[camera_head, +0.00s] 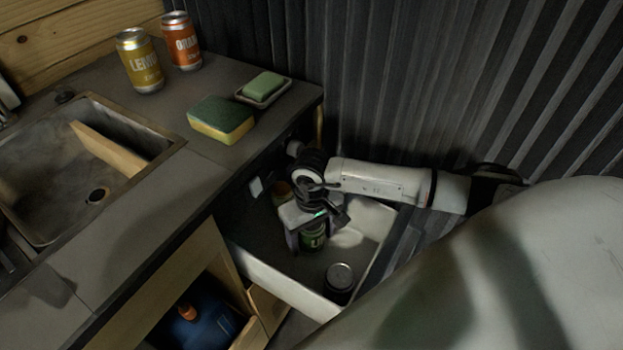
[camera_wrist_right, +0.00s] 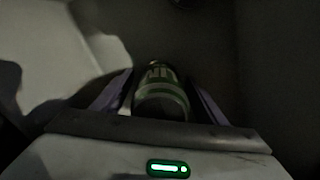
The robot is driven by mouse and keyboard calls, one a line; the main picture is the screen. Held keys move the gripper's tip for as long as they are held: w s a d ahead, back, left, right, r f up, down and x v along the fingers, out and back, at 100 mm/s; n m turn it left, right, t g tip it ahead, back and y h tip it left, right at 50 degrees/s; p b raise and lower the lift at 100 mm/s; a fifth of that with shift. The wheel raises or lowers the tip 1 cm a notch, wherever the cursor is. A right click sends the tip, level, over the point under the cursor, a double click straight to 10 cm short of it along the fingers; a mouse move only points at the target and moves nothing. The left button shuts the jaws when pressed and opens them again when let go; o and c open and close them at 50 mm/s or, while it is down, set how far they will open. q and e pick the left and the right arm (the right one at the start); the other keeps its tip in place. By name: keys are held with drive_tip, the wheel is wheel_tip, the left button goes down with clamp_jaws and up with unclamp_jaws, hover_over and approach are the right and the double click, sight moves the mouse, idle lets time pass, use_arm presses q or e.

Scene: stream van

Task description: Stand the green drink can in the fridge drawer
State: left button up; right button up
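The green drink can (camera_head: 313,238) is inside the open fridge drawer (camera_head: 283,285), below my right gripper (camera_head: 312,228). In the right wrist view the can (camera_wrist_right: 160,92) sits between the two fingers, which are close against its sides. The can looks upright, with its upper part hidden by the gripper in the head view. I cannot tell whether its base touches the drawer floor. My left gripper is not in view.
A dark can (camera_head: 340,277) stands in the drawer's near right part. Another can (camera_head: 281,190) is partly hidden at the back. The counter (camera_head: 168,190) edge borders the drawer on the left. Yellow (camera_head: 140,62) and orange (camera_head: 181,42) cans, a sponge (camera_head: 221,121) and a soap dish (camera_head: 263,90) are on it.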

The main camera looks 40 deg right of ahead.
wheel_tip(320, 180, up, 12)
drive_tip(key=shift+r+p, duration=0.15)
drive_tip(key=shift+p, duration=0.2)
idle(0.5)
